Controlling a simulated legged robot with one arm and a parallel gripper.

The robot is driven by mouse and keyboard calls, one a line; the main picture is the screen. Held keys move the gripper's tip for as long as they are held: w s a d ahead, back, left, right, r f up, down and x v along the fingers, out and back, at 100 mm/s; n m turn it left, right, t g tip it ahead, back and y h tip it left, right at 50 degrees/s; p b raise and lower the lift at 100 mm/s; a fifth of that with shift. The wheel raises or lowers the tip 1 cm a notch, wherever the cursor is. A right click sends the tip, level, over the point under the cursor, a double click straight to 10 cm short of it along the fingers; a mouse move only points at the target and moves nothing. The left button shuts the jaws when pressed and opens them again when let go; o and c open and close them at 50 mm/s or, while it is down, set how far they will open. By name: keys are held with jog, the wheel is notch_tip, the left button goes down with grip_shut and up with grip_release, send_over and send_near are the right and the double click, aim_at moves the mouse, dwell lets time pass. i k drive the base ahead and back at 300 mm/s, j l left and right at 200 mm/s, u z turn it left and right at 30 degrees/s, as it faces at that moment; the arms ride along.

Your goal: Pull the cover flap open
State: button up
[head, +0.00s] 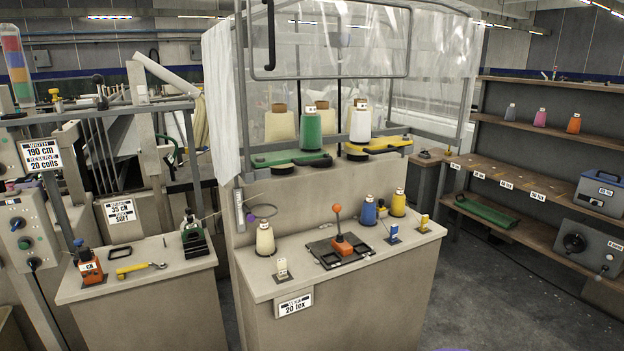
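The likely cover flap (375,42) is a clear panel in a thin grey rounded frame. It hangs at the top front of the creel enclosure, above the bench, and looks closed. A dark bar handle (271,38) runs down its left side. My gripper is not in view.
Below the flap, the bench (365,290) carries yarn cones, an orange-knobbed lever (338,230) and small tags. A side cabinet (150,275) stands left, with a yellow wrench on top. Shelves (535,160) stand right. Bare floor (480,290) lies between bench and shelves.

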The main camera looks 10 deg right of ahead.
aim_at(346, 17)
jog(key=i+l+u, duration=0.15)
jog(key=l, duration=0.45)
jog(key=i+l+u, duration=0.15)
jog(key=l, duration=0.45)
jog(key=l+u, duration=0.15)
jog(key=l, duration=0.5)
